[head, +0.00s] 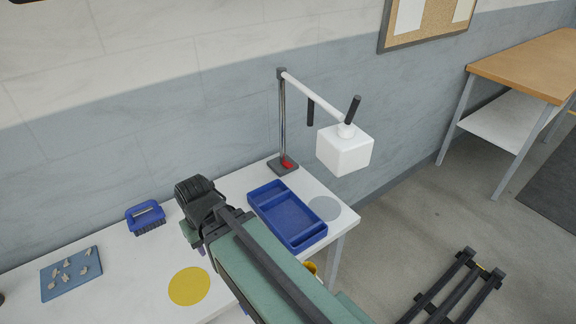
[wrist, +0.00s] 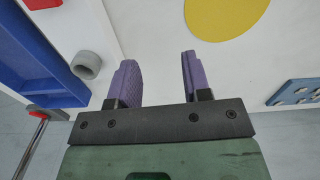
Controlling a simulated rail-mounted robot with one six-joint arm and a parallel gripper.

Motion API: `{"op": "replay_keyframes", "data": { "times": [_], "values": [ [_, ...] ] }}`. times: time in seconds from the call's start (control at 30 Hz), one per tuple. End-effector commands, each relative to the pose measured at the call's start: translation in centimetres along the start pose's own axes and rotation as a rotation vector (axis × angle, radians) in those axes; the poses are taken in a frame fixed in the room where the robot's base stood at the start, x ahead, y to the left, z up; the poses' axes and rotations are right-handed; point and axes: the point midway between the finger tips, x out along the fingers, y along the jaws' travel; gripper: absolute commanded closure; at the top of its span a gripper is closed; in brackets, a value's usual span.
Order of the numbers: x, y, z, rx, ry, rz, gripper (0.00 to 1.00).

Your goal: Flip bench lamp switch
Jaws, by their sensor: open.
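The bench lamp (head: 283,115) stands at the back of the white bench, with a chrome post, a white arm and a white cube-shaped head (head: 344,150). A red switch (head: 287,163) sits on its dark base. In the wrist view, the red switch (wrist: 40,113) and the post show at the lower left. My gripper (wrist: 157,60) is open and empty, with its purple fingers apart above the bench. It is to the left of the lamp in the head view, where my arm mostly hides the fingers. It does not touch the switch.
A blue tray (head: 262,187) lies between my gripper and the bench's right end.

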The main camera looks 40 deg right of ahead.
Motion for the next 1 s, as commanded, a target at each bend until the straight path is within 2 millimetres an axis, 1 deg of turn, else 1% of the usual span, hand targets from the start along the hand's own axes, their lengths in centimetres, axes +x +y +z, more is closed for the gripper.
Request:
{"op": "replay_keyframes", "data": {
  "times": [0.03, 0.1, 0.17, 0.2, 0.27, 0.3, 0.37, 0.4, 0.47, 0.5, 0.53, 0.6, 0.7, 0.8, 0.9, 1.0],
  "values": [
    [0.0, 0.0, 0.0, 0.0, 0.0, 0.0, 0.6],
    [-0.1, 0.4, 0.0, 0.01, 0.0, 0.0, 0.71],
    [-0.3, 1.4, -0.3, 0.034, 0.0, 0.0, 0.8],
    [-0.5, 2.6, -1.4, 0.06, 0.0, 0.005, 0.86],
    [-0.7, 5.2, -3.7, 0.103, -0.001, 0.045, 0.95],
    [-0.9, 7.5, -5.5, 0.157, -0.002, 0.091, 1.0],
    [-1.4, 11.7, -8.3, 0.291, 0.0, 0.183, 1.0],
    [-1.8, 14.7, -10.1, 0.407, 0.009, 0.257, 1.0],
    [-2.6, 19.5, -12.7, 0.607, 0.038, 0.378, 1.0],
    [-3.3, 22.5, -14.3, 0.747, 0.071, 0.46, 1.0],
    [-3.9, 24.6, -15.4, 0.855, 0.104, 0.523, 1.0],
    [-5.1, 28.2, -17.3, 1.078, 0.202, 0.648, 1.0],
    [-6.3, 30.1, -18.5, 1.293, 0.341, 0.746, 1.0],
    [-6.8, 30.5, -18.3, 1.424, 0.426, 0.77, 1.0],
    [-6.8, 30.5, -18.2, 1.481, 0.454, 0.762, 1.0],
    [-6.8, 30.4, -18.2, 1.487, 0.457, 0.76, 1.0]
  ]
}}
